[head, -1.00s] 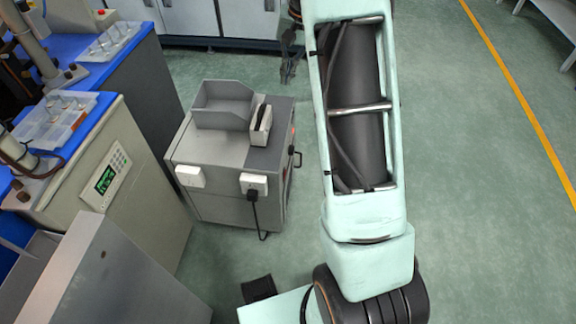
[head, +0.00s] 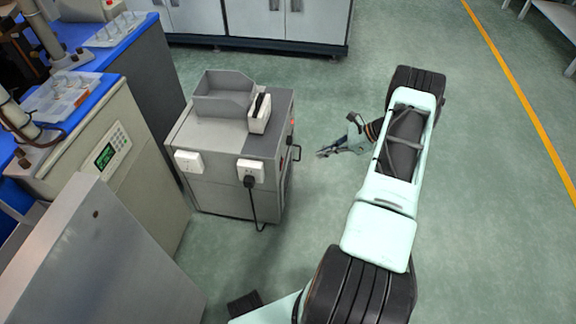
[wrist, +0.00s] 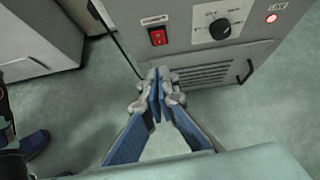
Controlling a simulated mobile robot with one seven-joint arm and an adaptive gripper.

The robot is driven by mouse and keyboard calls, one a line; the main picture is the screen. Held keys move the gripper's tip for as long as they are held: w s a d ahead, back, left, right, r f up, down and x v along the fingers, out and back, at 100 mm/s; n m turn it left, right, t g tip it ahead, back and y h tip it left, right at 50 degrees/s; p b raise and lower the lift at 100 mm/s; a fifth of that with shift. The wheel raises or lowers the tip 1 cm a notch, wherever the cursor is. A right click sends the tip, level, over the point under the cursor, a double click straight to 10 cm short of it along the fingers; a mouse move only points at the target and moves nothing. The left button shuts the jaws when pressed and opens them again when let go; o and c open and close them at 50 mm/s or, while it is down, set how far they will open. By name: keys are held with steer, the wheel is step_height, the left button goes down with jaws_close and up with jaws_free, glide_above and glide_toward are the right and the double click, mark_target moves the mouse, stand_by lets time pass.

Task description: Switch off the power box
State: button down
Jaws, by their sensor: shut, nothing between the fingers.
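The grey power box (head: 228,190) stands on the floor left of my arm. Its panel side shows in the wrist view, with a red rocker switch (wrist: 158,37), a black knob (wrist: 220,28) and a lit red lamp (wrist: 271,18). In the head view that side is seen almost edge-on. My gripper (head: 321,154) is right of the box, apart from it, with its fingers pointing towards the panel side. In the wrist view my gripper (wrist: 159,74) is shut and empty, its tips appearing below the red switch. I cannot tell how far the switch is pressed.
A grey tray (head: 224,82) and a small light holder (head: 260,113) sit on the box. A black handle (wrist: 245,72) sticks out from its panel side. White sockets (head: 250,172) and a hanging black cord (head: 253,205) are on its near side. Floor to the right is clear.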

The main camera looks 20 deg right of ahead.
steer(key=shift+s+d+f+m+t, duration=0.3)
steer(key=shift+f+m, duration=0.2)
steer(key=shift+f, duration=0.1)
steer(key=w+a+r+b+x, duration=0.1)
steer(key=r+b+x, duration=0.1)
steer(key=x, duration=1)
steer(key=shift+a+b, duration=0.4)
steer(key=shift+a, duration=0.25)
steer(key=shift+w, duration=0.15)
